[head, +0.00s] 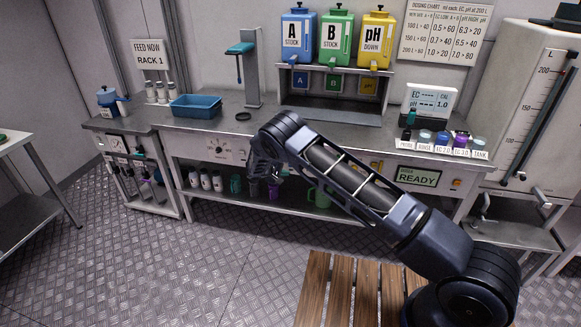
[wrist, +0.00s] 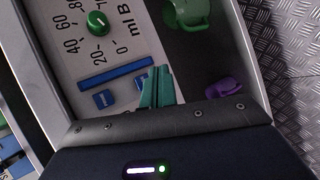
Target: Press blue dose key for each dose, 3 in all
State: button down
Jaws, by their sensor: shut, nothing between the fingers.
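In the wrist view a pale control panel (wrist: 68,42) carries a green knob (wrist: 97,23) with a scale marked "ml B". Below the knob lie a long blue bar (wrist: 118,72) and two small blue squares, one at the left (wrist: 103,99) and one (wrist: 142,82) beside my fingers. I cannot tell which blue part is the dose key. My gripper (wrist: 158,70) has teal fingers, shut and empty, in front of the panel's right edge. Contact cannot be told. In the head view my gripper (head: 262,172) is at the bench front, right of the panel (head: 212,149), hiding part of it.
A green jug (wrist: 188,14) and a purple item (wrist: 223,89) are right of the panel in the wrist view. The bench (head: 150,118) holds a blue tray (head: 195,106). Stock tanks A (head: 298,38), B (head: 335,38) and pH (head: 374,42) stand above. A screen reads "READY" (head: 418,178).

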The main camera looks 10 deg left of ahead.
jog(key=shift+w, duration=1.95)
jog(key=shift+w, duration=0.2)
dwell(0.5)
jog(key=shift+w, duration=0.25)
jog(key=shift+w, duration=0.45)
dwell(1.1)
jog(key=shift+s, duration=0.9)
jog(key=shift+s, duration=2.5)
